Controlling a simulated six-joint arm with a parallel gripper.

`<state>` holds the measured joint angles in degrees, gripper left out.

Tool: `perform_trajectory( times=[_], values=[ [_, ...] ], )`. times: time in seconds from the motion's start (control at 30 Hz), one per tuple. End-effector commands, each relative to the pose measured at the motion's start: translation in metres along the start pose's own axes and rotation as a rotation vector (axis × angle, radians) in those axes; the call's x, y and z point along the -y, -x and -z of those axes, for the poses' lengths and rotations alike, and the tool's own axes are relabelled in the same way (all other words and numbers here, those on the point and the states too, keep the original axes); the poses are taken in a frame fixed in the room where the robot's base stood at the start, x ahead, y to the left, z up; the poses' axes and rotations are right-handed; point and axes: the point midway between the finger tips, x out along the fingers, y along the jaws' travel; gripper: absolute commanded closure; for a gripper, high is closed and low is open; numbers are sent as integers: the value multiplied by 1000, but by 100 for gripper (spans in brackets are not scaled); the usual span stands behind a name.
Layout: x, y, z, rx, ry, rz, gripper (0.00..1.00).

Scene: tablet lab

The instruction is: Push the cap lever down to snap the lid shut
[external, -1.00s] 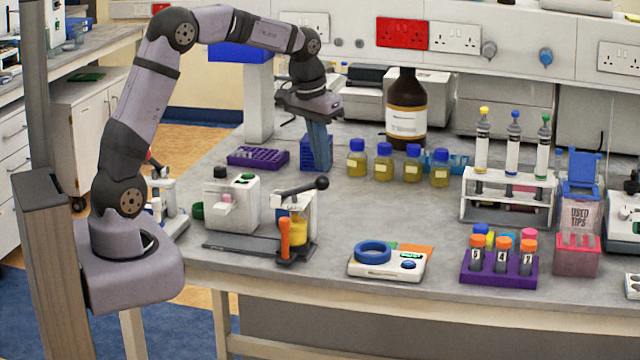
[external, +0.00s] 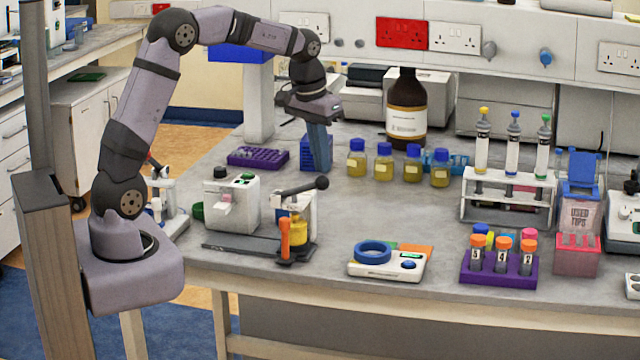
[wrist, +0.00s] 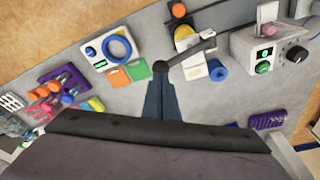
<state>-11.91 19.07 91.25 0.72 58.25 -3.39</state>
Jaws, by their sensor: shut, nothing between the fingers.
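The capping press is a small white stand (external: 283,201) with a black lever (external: 302,190) that ends in a round black knob, raised up to the right. A yellow container (external: 299,230) sits under the lever, and an orange handle (external: 285,238) stands at its front. My gripper (external: 318,168) points down above the bench behind the knob, its blue fingers shut and empty. In the wrist view the lever's knob (wrist: 161,67) shows just beyond the fingertips (wrist: 160,82).
A white device with a blue ring (external: 373,252) lies to the right of the press. A white box device (external: 232,205) stands to its left. Several blue-capped bottles (external: 384,162), a brown bottle (external: 406,112) and a blue rack (external: 312,152) stand behind.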

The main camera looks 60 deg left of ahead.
Motion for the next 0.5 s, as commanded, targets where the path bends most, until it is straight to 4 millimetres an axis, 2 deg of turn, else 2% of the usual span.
perform_trajectory(
  times=[0.5],
  values=[
    [0, -9, -2, 0, 0, 0, 100]
  ],
)
